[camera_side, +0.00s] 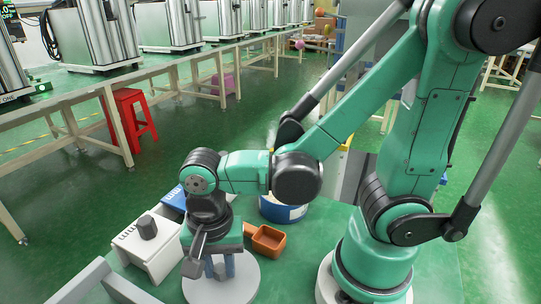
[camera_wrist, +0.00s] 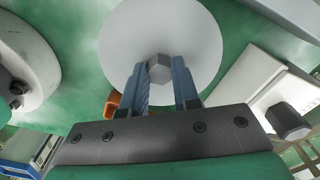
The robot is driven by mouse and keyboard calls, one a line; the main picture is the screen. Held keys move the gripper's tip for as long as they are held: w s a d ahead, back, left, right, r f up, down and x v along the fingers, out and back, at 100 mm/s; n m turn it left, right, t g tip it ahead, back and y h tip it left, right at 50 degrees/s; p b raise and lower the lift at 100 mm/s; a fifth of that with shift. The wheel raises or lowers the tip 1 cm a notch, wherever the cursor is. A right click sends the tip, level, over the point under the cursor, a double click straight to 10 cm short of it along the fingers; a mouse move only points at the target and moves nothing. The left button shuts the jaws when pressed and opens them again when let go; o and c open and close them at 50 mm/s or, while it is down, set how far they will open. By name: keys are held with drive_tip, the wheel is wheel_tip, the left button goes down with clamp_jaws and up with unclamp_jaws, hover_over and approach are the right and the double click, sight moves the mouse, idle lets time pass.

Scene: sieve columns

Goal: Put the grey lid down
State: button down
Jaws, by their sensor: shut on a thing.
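The grey lid (camera_side: 235,290) is a wide pale disc at the bottom of the side view, partly cut off by the frame edge. It also fills the upper middle of the wrist view (camera_wrist: 190,35), with a small hexagonal knob at its centre. My gripper (camera_side: 222,272) points down over the lid, and its two blue fingers are shut on this knob, one on each side, in the wrist view (camera_wrist: 160,80). The lid looks level in the side view. I cannot tell whether its underside touches the green table or hangs just above it.
A white box (camera_side: 150,255) with a dark knob stands left of the lid. A blue box (camera_side: 174,198) is behind it. An orange-brown scoop (camera_side: 267,240) lies right of my gripper, and a blue and white tub (camera_side: 283,211) stands behind. Green tabletop (camera_side: 310,265) shows bare to the right.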

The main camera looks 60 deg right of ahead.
sight(221, 269)
drive_tip(key=shift+f, duration=1.9)
drive_tip(key=shift+f, duration=0.15)
drive_tip(key=c, duration=0.7)
unclamp_jaws()
drive_tip(key=shift+o, duration=0.2)
